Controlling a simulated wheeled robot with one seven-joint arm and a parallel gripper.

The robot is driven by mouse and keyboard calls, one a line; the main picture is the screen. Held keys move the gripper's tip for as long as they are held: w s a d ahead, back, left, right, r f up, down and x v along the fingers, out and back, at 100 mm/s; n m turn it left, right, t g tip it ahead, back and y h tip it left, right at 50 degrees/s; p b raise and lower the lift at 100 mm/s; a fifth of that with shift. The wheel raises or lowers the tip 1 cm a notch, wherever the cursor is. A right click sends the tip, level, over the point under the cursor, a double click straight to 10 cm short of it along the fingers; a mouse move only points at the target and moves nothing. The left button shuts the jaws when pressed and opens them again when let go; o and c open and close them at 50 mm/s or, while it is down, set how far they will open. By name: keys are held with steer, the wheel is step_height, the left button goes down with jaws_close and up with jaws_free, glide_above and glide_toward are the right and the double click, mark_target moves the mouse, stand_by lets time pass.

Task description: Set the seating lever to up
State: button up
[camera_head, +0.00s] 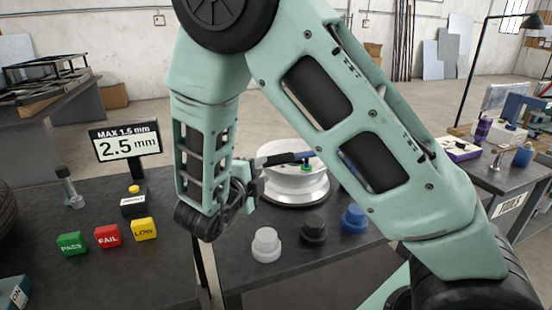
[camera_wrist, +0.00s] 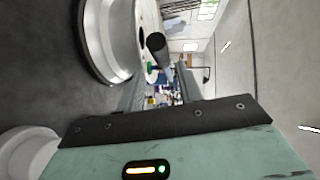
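The seating lever (camera_head: 287,158) is a dark bar lying nearly level over a white round base (camera_head: 294,190) on the dark bench. A small green part shows under the bar. In the wrist view, a dark round-ended bar (camera_wrist: 157,43), apparently the lever, points toward the camera beside the white base (camera_wrist: 108,40). My gripper (camera_head: 258,178) is at the left side of the base, close to the lever's left end. In the wrist view its two grey fingers (camera_wrist: 162,92) stand apart with a gap between them. Whether either finger touches the lever cannot be told.
White (camera_head: 266,245), black (camera_head: 314,230) and blue (camera_head: 354,218) knobs stand in front of the base. Green PASS (camera_head: 72,244), red FAIL (camera_head: 108,236) and yellow LOW (camera_head: 145,229) blocks sit left. A display (camera_head: 125,146) reads 2.5 mm, MAX 1.5 mm. My arm hides the bench's right part.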

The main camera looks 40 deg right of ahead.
mark_target(272, 162)
steer(key=p+x, duration=0.1)
steer(key=x, duration=0.8)
steer(key=shift+w+d, duration=0.1)
steer(key=shift+d, duration=0.05)
jaws_close()
steer(key=shift+r, duration=0.15)
